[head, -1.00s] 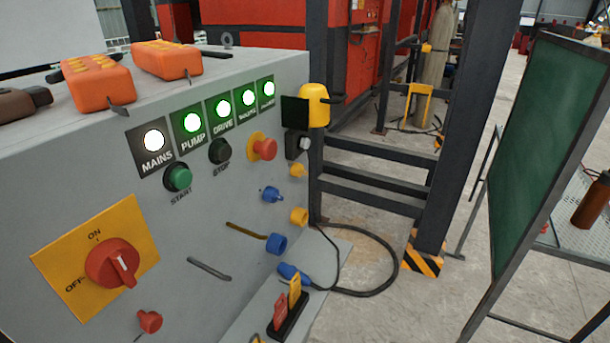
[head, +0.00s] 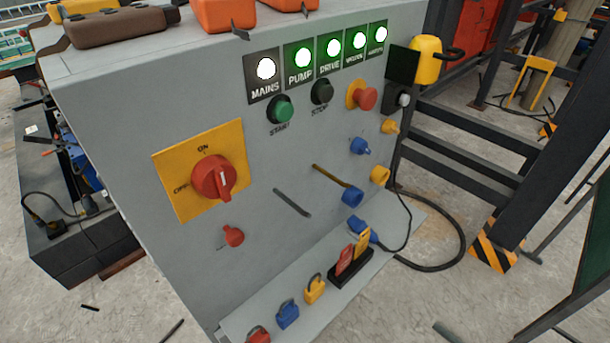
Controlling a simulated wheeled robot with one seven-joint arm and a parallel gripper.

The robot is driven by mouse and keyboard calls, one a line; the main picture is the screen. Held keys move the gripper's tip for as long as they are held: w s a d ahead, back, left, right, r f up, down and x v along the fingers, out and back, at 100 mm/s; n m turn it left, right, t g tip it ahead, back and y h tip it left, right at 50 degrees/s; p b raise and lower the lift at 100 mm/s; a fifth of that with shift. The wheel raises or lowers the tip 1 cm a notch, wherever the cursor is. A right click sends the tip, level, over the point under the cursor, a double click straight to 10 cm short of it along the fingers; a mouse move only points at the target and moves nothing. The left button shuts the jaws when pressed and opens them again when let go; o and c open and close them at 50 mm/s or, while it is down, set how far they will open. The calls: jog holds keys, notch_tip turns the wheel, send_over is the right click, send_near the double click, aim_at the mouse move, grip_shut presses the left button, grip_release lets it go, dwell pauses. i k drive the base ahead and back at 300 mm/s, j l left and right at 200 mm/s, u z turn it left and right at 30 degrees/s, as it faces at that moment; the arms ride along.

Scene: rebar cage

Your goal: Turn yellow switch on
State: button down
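The grey control panel (head: 130,140) fills the middle of the head view. A large rotary switch (head: 213,177) has a yellow plate marked ON at the top and OFF at the left, with a red knob whose pale-marked handle end points down. A small yellow knob (head: 390,127) sits on the right part of the panel, above a yellow round socket-like part (head: 380,175). Its setting is too small to tell. A small blue knob (head: 359,146) and a small red knob (head: 233,236) are also on the panel. My gripper is not in view.
Two rods (head: 291,202) (head: 331,177) stick out. The ledge below holds padlocks (head: 288,313) and tags. A black cable (head: 462,240) loops at right.

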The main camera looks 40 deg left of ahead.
aim_at(390, 127)
jog(key=i+j, duration=0.15)
jog(key=i, duration=0.35)
jog(key=i+j+u, duration=0.1)
jog(key=i, duration=0.4)
